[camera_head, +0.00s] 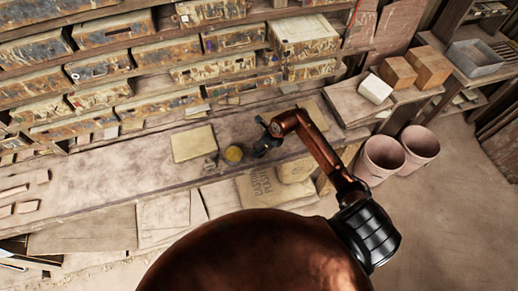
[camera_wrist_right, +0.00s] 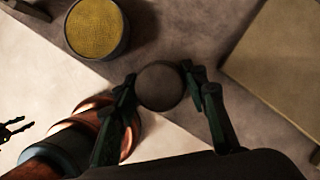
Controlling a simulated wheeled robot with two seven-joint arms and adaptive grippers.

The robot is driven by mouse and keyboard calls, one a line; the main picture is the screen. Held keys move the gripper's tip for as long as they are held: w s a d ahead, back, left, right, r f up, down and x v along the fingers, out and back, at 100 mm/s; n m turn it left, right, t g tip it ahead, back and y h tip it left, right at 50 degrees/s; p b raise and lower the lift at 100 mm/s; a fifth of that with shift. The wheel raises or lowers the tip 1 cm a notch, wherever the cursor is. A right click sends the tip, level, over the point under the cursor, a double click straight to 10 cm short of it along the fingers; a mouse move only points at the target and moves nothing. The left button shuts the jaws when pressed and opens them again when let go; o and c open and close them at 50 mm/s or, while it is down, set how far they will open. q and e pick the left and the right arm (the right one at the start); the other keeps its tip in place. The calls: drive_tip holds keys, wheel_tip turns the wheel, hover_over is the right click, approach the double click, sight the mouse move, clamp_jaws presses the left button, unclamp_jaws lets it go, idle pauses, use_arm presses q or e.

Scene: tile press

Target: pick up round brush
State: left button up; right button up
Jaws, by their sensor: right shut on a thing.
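The round brush (camera_wrist_right: 160,86) shows in the right wrist view as a dark, rounded top between my right gripper's two fingers. My right gripper (camera_wrist_right: 165,92) is shut on it, one finger on each side. In the head view my right gripper (camera_head: 261,147) is over the workbench, just right of a round yellow-topped pot. There the brush cannot be made out apart from the dark fingers. The brush's lower part is hidden. A small dark claw at the left edge of the wrist view looks like my left gripper (camera_wrist_right: 25,125), fingers apart and empty.
The yellow-topped pot (camera_head: 233,154) is close beside my right gripper. A pale flat board (camera_head: 194,144) lies left of it, and another (camera_head: 312,115) lies right. Shelves of drawers (camera_head: 165,55) rise behind the workbench (camera_head: 110,180). Two buckets (camera_head: 380,157) stand at the right.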

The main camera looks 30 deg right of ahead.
drive_tip(key=shift+r, duration=0.45)
drive_tip(key=s+a+r+b, duration=0.3)
drive_tip(key=s+a+r, duration=0.3)
drive_tip(key=s+r, duration=0.5)
drive_tip(key=shift+s+a+r, duration=0.3)
drive_tip(key=shift+s+a, duration=0.05)
drive_tip(key=shift+s, duration=0.3)
